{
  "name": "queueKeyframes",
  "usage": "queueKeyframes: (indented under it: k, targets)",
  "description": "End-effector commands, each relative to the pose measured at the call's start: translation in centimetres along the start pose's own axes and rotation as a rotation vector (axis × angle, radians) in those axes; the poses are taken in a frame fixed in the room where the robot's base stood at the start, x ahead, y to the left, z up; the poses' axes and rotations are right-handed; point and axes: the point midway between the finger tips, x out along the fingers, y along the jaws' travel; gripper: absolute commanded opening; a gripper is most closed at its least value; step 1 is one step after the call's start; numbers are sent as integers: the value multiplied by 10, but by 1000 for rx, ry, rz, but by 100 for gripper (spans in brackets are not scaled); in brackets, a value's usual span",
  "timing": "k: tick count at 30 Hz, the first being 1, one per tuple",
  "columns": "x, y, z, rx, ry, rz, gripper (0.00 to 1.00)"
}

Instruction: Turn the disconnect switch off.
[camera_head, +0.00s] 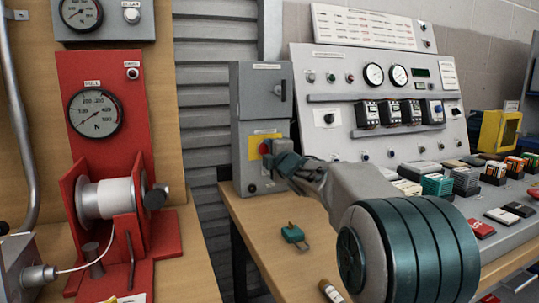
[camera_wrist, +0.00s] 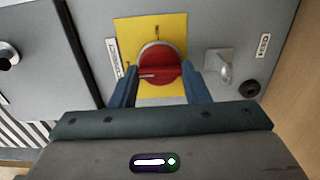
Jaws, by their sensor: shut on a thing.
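My gripper (camera_head: 276,160) is at the box front, shut on the knob. In the wrist view its two blue fingers (camera_wrist: 162,80) stand on the left and right of the knob. A label stands left of the yellow plate. My fingers partly cover the knob in the head view.
A metal hasp or lever (camera_wrist: 221,66) sticks out close right of the knob. A green padlock-like item (camera_head: 294,235) lies on the wooden bench below. A sloped control panel (camera_head: 330,88) stands to the right, a red gauge stand (camera_head: 100,150) to the left.

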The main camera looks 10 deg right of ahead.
Motion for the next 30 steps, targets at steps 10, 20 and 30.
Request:
queueKeyframes:
  k: [10, 20, 30]
  targets:
    - [0, 0, 0, 0, 1, -1, 64]
    - [-4, 0, 0, 1, 0, 0, 64]
    - [-57, 2, 0, 1, -2, 1, 64]
